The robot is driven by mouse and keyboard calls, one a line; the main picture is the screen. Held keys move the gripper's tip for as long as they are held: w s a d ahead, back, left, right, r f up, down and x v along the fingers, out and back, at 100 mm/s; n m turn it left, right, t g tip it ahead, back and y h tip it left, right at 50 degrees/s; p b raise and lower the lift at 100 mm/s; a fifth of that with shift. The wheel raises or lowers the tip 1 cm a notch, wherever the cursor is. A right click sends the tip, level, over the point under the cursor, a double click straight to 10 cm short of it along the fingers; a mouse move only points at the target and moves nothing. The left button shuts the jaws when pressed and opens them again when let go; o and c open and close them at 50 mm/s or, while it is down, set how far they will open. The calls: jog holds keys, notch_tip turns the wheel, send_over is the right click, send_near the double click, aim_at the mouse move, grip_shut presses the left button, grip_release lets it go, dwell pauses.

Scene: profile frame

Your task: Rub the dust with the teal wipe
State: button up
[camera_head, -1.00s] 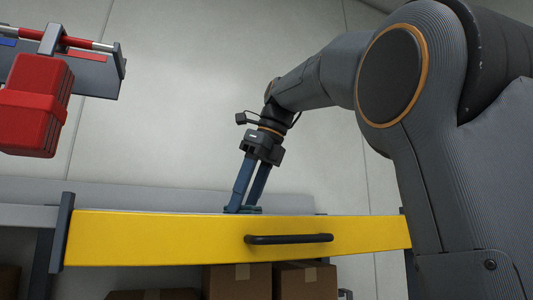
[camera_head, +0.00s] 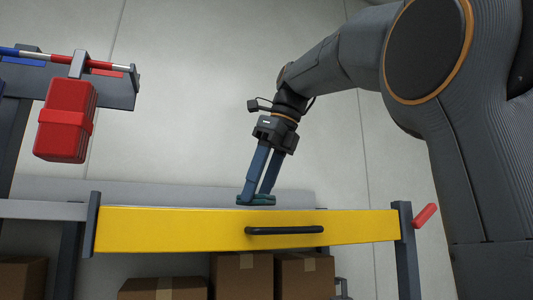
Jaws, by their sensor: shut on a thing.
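My gripper (camera_head: 257,195) is above the yellow-fronted bench, its two blue fingers pointing down. It is shut on the teal wipe (camera_head: 256,200), a thin dark teal piece at the fingertips. The wipe sits just above the top edge of the yellow front; whether it touches the surface behind I cannot tell. The dust is not visible, as the bench top is hidden from this low view.
The yellow front (camera_head: 180,230) has a black handle (camera_head: 284,230). A red case (camera_head: 66,120) hangs from a rail at the upper left. Cardboard boxes (camera_head: 305,277) stand below. A red handle (camera_head: 425,215) juts out at the right end post.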

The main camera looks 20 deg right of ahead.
jog(key=shift+w+r, duration=0.2)
jog(key=shift+r, duration=0.3)
jog(key=shift+w+r, duration=0.15)
jog(key=shift+r, duration=0.35)
jog(key=shift+s+r, duration=0.1)
jog(key=shift+r, duration=2.65)
jog(key=shift+s, duration=0.1)
